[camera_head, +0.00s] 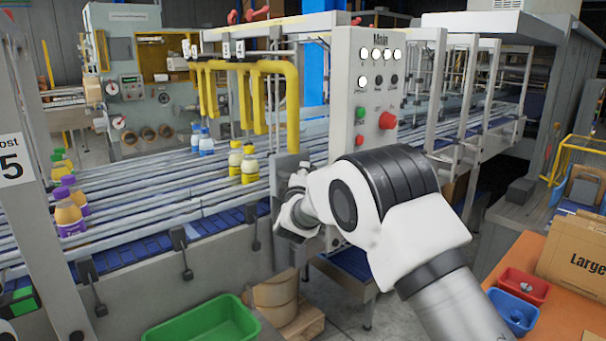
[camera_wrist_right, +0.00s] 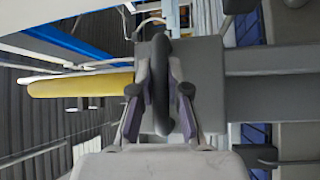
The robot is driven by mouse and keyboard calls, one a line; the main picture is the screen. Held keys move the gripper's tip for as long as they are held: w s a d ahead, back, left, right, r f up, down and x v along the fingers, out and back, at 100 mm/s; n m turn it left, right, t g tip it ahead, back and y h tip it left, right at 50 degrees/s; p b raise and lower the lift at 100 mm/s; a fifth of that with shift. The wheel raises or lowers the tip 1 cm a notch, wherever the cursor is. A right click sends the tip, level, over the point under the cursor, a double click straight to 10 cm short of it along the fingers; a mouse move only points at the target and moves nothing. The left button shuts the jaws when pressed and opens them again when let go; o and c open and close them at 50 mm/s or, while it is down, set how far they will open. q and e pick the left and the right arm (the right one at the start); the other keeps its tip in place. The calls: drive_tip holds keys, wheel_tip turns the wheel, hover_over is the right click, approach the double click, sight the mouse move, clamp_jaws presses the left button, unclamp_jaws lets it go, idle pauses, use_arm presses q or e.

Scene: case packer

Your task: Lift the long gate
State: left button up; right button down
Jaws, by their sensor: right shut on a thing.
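A grey plate (camera_head: 290,168), which looks like part of the long gate, stands at the end of the conveyor lanes, left of the control panel. My right gripper (camera_head: 288,212) is at this plate, with its fingers largely hidden by my own wrist. In the right wrist view the gripper (camera_wrist_right: 160,105) is shut on a dark rounded handle (camera_wrist_right: 160,75), with one finger on each side. The handle is fixed in front of the grey plate (camera_wrist_right: 205,80), and a grey bar runs from the plate to the right. My left gripper is not in view.
The control panel (camera_head: 364,90) with a red stop button stands close to my right wrist. Bottles (camera_head: 242,162) stand in the lanes below yellow hooked bars (camera_head: 245,85). A green bin (camera_head: 205,325) is in front. An orange table (camera_head: 560,300) with small bins is at right.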

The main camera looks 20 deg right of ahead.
drive_tip(key=c, duration=1.1)
unclamp_jaws()
drive_tip(key=shift+r, duration=0.4)
drive_tip(key=shift+c, duration=0.2)
drive_tip(key=shift+s+d, duration=0.1)
drive_tip(key=shift+f, duration=0.15)
drive_tip(key=v, duration=1.2)
